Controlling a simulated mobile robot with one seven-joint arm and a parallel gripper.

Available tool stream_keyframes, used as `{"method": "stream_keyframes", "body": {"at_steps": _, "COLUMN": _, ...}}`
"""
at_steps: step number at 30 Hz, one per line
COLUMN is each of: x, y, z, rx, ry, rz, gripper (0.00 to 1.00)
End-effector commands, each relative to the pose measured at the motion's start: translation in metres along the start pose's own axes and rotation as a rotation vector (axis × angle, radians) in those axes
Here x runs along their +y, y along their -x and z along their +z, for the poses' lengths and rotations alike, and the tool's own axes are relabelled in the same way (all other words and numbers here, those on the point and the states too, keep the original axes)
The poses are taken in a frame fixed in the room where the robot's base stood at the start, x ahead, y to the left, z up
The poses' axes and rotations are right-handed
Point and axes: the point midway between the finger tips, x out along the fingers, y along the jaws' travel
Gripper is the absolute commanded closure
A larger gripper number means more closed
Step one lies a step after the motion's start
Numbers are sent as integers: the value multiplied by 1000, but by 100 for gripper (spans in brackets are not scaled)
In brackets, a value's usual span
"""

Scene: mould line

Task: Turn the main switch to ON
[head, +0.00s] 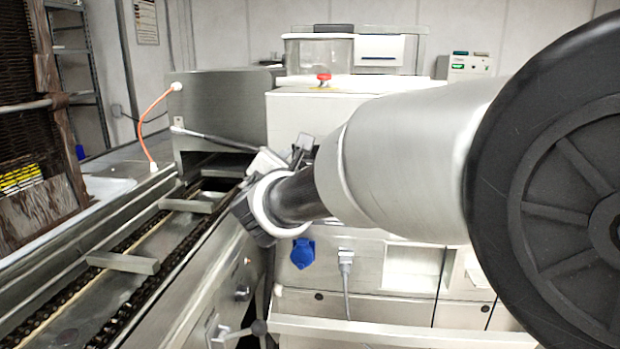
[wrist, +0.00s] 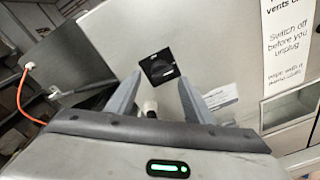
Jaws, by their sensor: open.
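The main switch appears to be a black square plate with a rotary knob (wrist: 160,67) on a grey machine panel in the wrist view. The knob's setting is too small to read. My gripper (wrist: 160,79) is open, its two grey fingers apart on either side of the switch in the picture, with nothing held between them. I cannot tell how far the fingertips are from the panel. In the head view my gripper (head: 302,150) is in front of the white machine cabinet, partly hidden behind my wrist. The switch does not show there; my arm covers that area.
A small pale knob (wrist: 150,107) shows between the finger bases. A paper notice (wrist: 290,45) reads "Switch off before you unplug". A chain conveyor (head: 125,262) runs along the left. A red button (head: 323,77) tops the cabinet; a blue socket (head: 302,254) is below.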

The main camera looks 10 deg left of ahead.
Motion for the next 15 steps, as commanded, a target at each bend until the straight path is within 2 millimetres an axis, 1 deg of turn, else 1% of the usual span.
{"method": "stream_keyframes", "body": {"at_steps": 1, "x": 2, "y": 15, "z": 1, "rx": 2, "ry": 0, "rz": 5, "gripper": 52}}
{"method": "stream_keyframes", "body": {"at_steps": 9, "x": 2, "y": 80, "z": 1, "rx": 2, "ry": 0, "rz": 5, "gripper": 52}}
{"method": "stream_keyframes", "body": {"at_steps": 12, "x": 2, "y": 100, "z": 1, "rx": 2, "ry": 0, "rz": 5, "gripper": 52}}
{"method": "stream_keyframes", "body": {"at_steps": 15, "x": 2, "y": 114, "z": 0, "rx": 3, "ry": -1, "rz": 5, "gripper": 52}}
